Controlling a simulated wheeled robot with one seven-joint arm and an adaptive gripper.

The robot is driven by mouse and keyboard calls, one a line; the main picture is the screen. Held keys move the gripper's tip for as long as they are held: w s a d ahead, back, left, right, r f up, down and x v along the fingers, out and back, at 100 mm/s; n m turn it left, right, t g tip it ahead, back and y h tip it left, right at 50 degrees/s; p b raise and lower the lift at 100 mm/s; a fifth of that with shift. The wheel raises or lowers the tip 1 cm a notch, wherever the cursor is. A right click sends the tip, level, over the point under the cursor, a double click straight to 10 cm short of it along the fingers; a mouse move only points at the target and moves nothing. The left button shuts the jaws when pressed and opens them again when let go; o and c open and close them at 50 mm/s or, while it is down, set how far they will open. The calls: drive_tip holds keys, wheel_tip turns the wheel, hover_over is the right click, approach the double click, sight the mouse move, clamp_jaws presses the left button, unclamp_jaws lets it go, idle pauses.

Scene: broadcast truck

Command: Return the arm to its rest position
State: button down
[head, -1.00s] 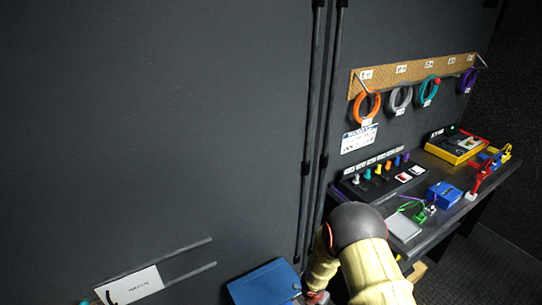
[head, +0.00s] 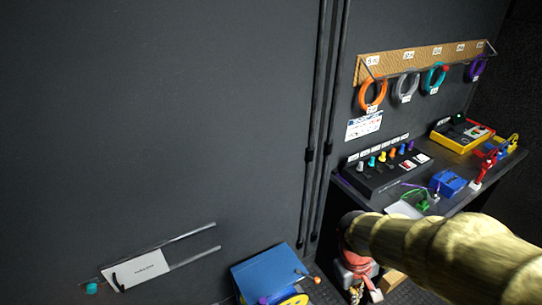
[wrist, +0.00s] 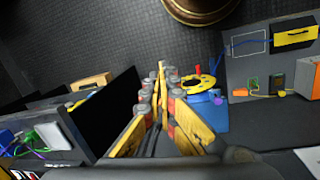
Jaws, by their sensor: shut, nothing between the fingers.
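My gripper (wrist: 161,80) is shut and empty in the wrist view, its yellow and red fingers together in the lower middle. In the head view my gripper (head: 364,288) hangs low at the bottom edge, in front of the bench. It is apart from the blue case to its left, with my yellow-sleeved arm reaching in from the right.
The dark bench (head: 470,200) holds a black panel with coloured knobs (head: 385,168), a blue box (head: 447,183) and a yellow case (head: 462,133). Coloured cable loops hang from a wooden rack (head: 425,58). A blue case (head: 268,268) with a yellow reel (head: 292,300) stands low. Dark floor (wrist: 100,40) is open.

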drive_tip(key=s+a+r+m+t+y, duration=0.1)
drive_tip(key=s+r+t, duration=0.2)
drive_tip(key=r, duration=0.6)
drive_tip(key=s+a+r+m+t+y, duration=0.1)
drive_tip(key=s+r, duration=0.3)
drive_tip(key=r, duration=0.5)
drive_tip(key=shift+s+a+m+t, duration=0.15)
drive_tip(key=shift+a+m+t, duration=0.15)
drive_tip(key=shift+m+t, duration=0.5)
